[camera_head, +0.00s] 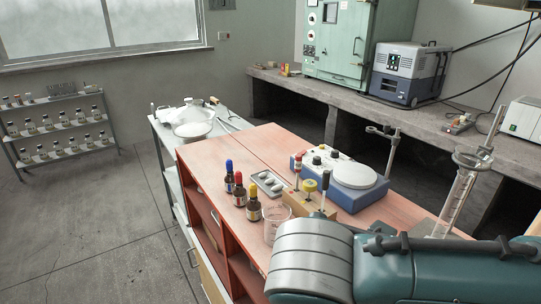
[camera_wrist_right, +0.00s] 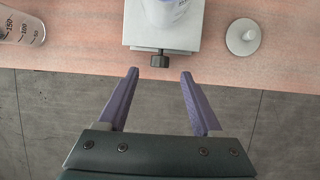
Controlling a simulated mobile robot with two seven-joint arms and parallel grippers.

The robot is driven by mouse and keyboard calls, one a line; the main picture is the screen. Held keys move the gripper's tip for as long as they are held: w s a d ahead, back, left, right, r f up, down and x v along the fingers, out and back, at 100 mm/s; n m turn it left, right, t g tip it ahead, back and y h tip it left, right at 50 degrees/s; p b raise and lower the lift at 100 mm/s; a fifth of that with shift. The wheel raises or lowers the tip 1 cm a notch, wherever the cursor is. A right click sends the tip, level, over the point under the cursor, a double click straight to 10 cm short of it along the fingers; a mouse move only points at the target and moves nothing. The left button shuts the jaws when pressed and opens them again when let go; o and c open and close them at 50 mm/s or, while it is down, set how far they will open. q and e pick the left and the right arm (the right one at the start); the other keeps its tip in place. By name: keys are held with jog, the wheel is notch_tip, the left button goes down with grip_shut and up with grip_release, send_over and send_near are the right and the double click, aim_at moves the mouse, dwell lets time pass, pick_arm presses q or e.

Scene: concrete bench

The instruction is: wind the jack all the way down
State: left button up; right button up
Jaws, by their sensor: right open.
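The jack (camera_wrist_right: 135,38) shows in the right wrist view as a pale grey square plate at the bench edge, with a black knob (camera_wrist_right: 160,61) on its near side. A clear container with blue markings (camera_wrist_right: 166,12) stands on the plate. My right gripper (camera_wrist_right: 160,73) is open and empty. Its two purple fingers point at the knob from the near side, one to each side of it, with the tips just short of it. The jack's height cannot be told from above. In the head view my right arm covers the near bench. My left gripper is not in view.
A graduated beaker (camera_wrist_right: 20,26) stands left of the jack, and a round white piece (camera_wrist_right: 243,37) lies to its right. In the head view, dropper bottles (camera_head: 239,190), a blue stirrer (camera_head: 349,190) and a tall cylinder (camera_head: 462,196) stand on the bench. The floor (camera_wrist_right: 45,120) before it is clear.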

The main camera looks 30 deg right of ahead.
jog(key=b+x, duration=0.1)
jog(key=x, duration=0.4)
jog(key=shift+f, duration=0.35)
grip_shut()
